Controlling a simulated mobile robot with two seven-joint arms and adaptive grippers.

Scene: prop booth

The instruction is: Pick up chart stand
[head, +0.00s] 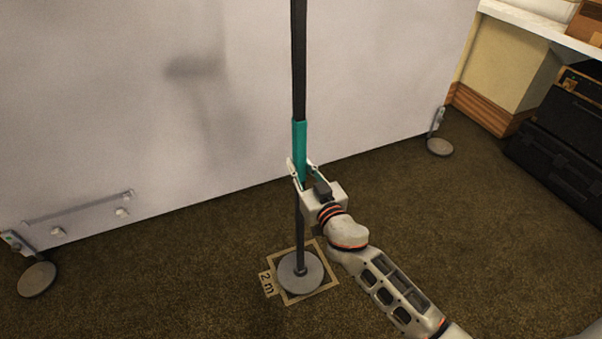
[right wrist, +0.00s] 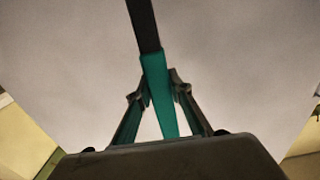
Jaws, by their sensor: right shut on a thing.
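The chart stand (head: 299,75) is a dark upright pole with a teal grip section (head: 299,140) and a round grey base (head: 300,273). Its base is over a square floor mark labelled "2 m" (head: 267,283); I cannot tell whether it touches the floor. The top of the pole runs out of the head view. My right gripper (head: 302,172) is shut on the lower part of the teal section. In the right wrist view, the two fingers (right wrist: 159,98) flank the teal section (right wrist: 157,80). My left gripper is not in view.
A large pale panel (head: 130,90) stands behind the pole on round grey feet (head: 37,279), (head: 440,147). Black cases (head: 562,150) are stacked at the right, below a white shelf (head: 545,25). The brown carpet around the base (head: 180,290) is clear.

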